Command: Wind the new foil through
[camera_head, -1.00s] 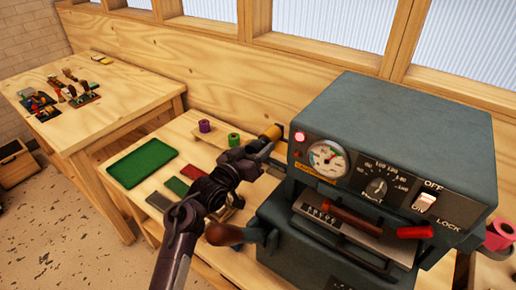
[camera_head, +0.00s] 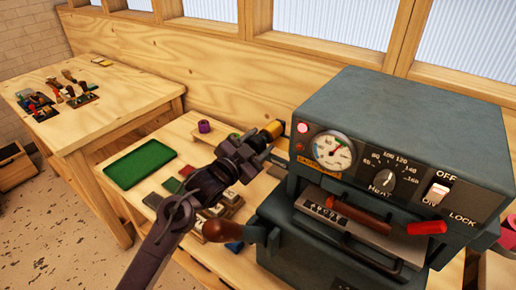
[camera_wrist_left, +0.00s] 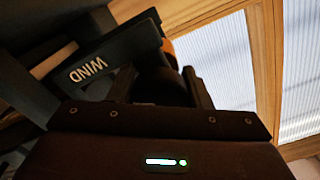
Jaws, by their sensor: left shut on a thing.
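The dark blue-grey machine (camera_head: 400,110) stands on the bench at the right. A gold foil roll (camera_head: 272,130) sticks out at its far left side. My left gripper (camera_head: 260,148) is right beside this roll, at the machine's left. In the left wrist view its fingers (camera_wrist_left: 160,88) are shut on a dark round thing (camera_wrist_left: 158,78), perhaps a knob. A dark plate marked WIND (camera_wrist_left: 95,65) lies beside them, and a bit of orange (camera_wrist_left: 169,46) shows behind. The shadow hides the exact grip. My right gripper is in neither view.
A purple roll (camera_head: 204,126) and a partly hidden green roll (camera_head: 235,136) stand behind my left arm. A green mat (camera_head: 140,165) lies on the bench. A brown-handled lever (camera_head: 225,231) juts from the machine's left front. A pink roll (camera_head: 508,238) is at the right edge.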

